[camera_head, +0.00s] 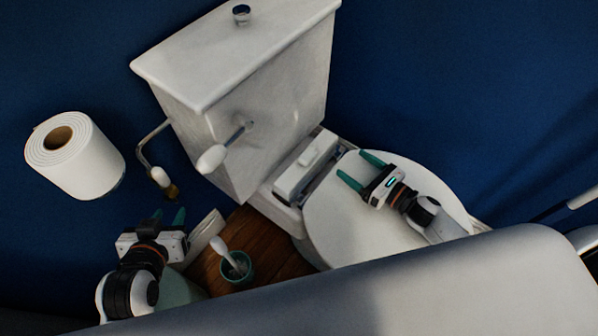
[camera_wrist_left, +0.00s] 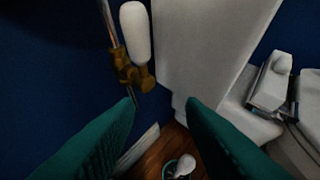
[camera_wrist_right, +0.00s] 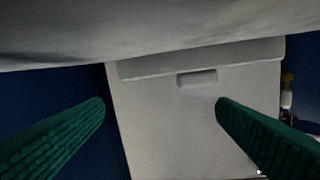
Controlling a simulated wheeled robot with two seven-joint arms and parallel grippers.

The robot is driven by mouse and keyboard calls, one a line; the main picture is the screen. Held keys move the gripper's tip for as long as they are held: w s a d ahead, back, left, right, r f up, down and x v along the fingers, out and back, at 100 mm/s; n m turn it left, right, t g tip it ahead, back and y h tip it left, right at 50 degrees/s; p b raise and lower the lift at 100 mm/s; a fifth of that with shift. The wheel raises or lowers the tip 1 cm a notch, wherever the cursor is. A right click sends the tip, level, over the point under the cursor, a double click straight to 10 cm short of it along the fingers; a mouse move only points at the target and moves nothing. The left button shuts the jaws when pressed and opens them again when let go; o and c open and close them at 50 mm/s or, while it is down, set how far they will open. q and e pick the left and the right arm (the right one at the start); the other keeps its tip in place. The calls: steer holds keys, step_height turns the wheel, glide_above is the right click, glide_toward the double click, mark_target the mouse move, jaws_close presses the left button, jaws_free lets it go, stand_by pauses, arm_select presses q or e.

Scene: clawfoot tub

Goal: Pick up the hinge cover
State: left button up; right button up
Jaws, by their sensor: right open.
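The hinge cover is a white block with a raised grip (camera_head: 305,160), seated between the toilet tank and the round lid. It also shows at the right of the left wrist view (camera_wrist_left: 268,90). My right gripper (camera_head: 358,168) is open and empty over the lid, just right of the cover, fingers pointing toward it. My left gripper (camera_head: 168,216) is open and empty at the lower left, away from the cover.
The white tank (camera_head: 250,90) rises behind the cover, with a flush lever (camera_head: 212,158). A paper roll (camera_head: 75,155) and a brass valve (camera_wrist_left: 134,70) are at left. A brush holder (camera_head: 236,267) stands on the wood floor. The tub rim (camera_head: 420,285) crosses the front.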

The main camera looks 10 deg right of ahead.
mark_target(314, 155)
steer(key=a+n+y, duration=0.1)
steer(key=a, duration=0.1)
steer(key=a+n+b, duration=0.1)
steer(key=a, duration=0.1)
steer(key=shift+a+n+y, duration=0.35)
steer(key=shift+n+y, duration=0.05)
steer(key=x, duration=0.5)
steer(key=shift+w+a+b, duration=0.1)
steer(key=shift+a+b, duration=0.05)
steer(key=shift+b, duration=0.2)
steer(key=shift+s+a+b+x, duration=0.15)
steer(key=shift+b+x, duration=0.1)
steer(key=shift+x, duration=1.25)
steer(key=shift+s+a+b+x, duration=0.1)
steer(key=shift+a+b+x, duration=0.1)
steer(key=shift+x, duration=1.3)
arm_select(q)
step_height(314, 155, up, 7)
steer(key=w+d+t+h, duration=0.1)
steer(key=w+d+t, duration=0.1)
steer(key=t, duration=0.2)
steer(key=shift+w+d+f+m+t+h, duration=0.2)
steer(key=shift+w+d+m+t+h, duration=0.1)
steer(key=shift+h, duration=0.1)
arm_select(e)
steer(key=shift+f, duration=0.1)
steer(key=shift+c, duration=0.3)
steer(key=c, duration=1)
